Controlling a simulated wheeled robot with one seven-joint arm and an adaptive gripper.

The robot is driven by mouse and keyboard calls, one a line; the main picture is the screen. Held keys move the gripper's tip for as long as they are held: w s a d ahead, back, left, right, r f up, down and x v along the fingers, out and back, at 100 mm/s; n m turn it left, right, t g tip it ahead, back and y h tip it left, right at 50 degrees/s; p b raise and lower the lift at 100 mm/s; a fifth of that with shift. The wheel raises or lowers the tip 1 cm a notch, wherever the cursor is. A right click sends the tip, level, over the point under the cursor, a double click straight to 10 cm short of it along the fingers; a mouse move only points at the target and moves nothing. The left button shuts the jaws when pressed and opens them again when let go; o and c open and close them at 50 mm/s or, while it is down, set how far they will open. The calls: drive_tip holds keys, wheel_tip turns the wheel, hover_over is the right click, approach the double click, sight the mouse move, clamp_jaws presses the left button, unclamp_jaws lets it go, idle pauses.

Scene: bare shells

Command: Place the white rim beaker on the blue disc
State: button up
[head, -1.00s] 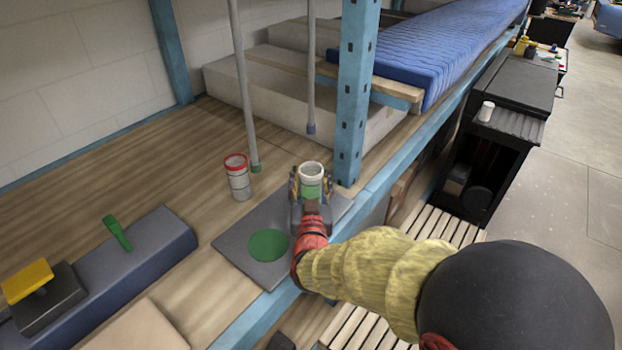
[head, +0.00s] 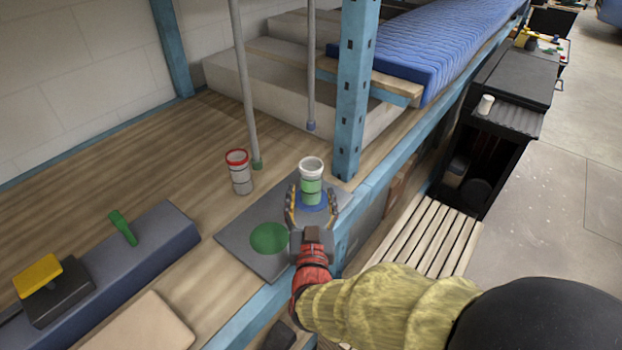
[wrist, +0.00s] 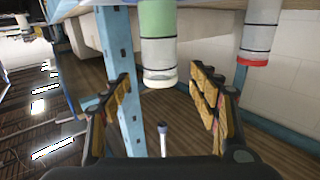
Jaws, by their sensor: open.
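The white rim beaker (head: 312,182), with green contents or a green band, stands upright on the blue disc (head: 316,209) on the grey mat. The beaker covers part of the disc. My gripper (head: 311,207) is open, its fingers spread in front of the beaker and apart from it. In the wrist view the beaker (wrist: 158,45) appears upside down, beyond and between the open fingers (wrist: 164,90), with clear space around it.
A green disc (head: 269,238) lies on the same grey mat (head: 243,245). A red rim beaker (head: 239,172) stands behind the mat's left side. A blue post (head: 352,95) rises close behind the white rim beaker, and a thin grey pole (head: 245,85) stands farther left.

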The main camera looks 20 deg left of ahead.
drive_tip(key=shift+v, duration=1.5)
drive_tip(key=shift+d, duration=0.1)
drive_tip(key=d+r+g, duration=0.5)
drive_tip(key=d+g, duration=0.1)
drive_tip(key=d, duration=0.7)
drive_tip(key=s+d+m+g+h, duration=0.3)
drive_tip(key=s+d+g+h, duration=0.2)
drive_tip(key=s+d, duration=1.4)
drive_tip(key=shift+d+g, duration=0.4)
drive_tip(key=shift+d, duration=0.3)
drive_tip(key=shift+f, duration=0.1)
